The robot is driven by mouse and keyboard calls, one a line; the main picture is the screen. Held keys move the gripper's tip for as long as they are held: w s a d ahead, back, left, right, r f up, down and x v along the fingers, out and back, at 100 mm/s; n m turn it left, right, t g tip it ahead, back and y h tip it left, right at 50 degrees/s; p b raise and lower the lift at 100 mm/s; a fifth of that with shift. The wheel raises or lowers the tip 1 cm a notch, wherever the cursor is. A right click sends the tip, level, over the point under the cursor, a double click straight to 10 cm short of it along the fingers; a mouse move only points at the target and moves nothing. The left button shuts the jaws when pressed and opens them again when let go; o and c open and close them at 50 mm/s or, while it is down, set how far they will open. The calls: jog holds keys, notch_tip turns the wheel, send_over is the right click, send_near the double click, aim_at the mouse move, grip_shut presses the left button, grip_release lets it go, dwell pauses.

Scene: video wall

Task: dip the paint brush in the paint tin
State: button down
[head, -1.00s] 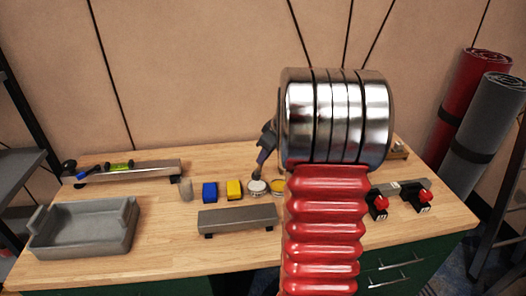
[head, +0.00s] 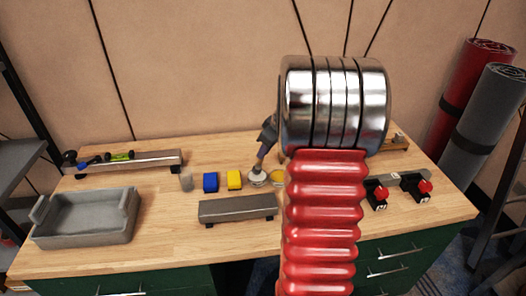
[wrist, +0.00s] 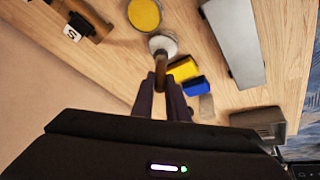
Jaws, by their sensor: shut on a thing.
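My gripper (wrist: 160,88) is shut on a brown brush handle (wrist: 160,70) in the wrist view. The brush points down to a round, white-topped tin (wrist: 168,43). Its tip overlaps that tin, and I cannot tell whether it is inside or just above. A round tin with yellow contents (wrist: 144,14) stands beside it. In the head view the dark gripper (head: 261,152) shows left of my arm, over the white-topped tin (head: 257,182). The yellow tin (head: 278,178) is partly hidden by my arm there.
A yellow block (head: 234,180), a blue block (head: 210,183) and a grey piece (head: 186,182) stand left of the tins. A low metal stand (head: 237,208) lies in front. A grey tray (head: 85,218) is at the left; red-buttoned switches (head: 377,194) are at the right.

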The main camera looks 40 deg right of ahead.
jog(key=shift+f, duration=0.5)
dwell(1.2)
jog(key=shift+r, duration=0.1)
jog(key=shift+r, duration=3.45)
jog(key=shift+s, duration=0.1)
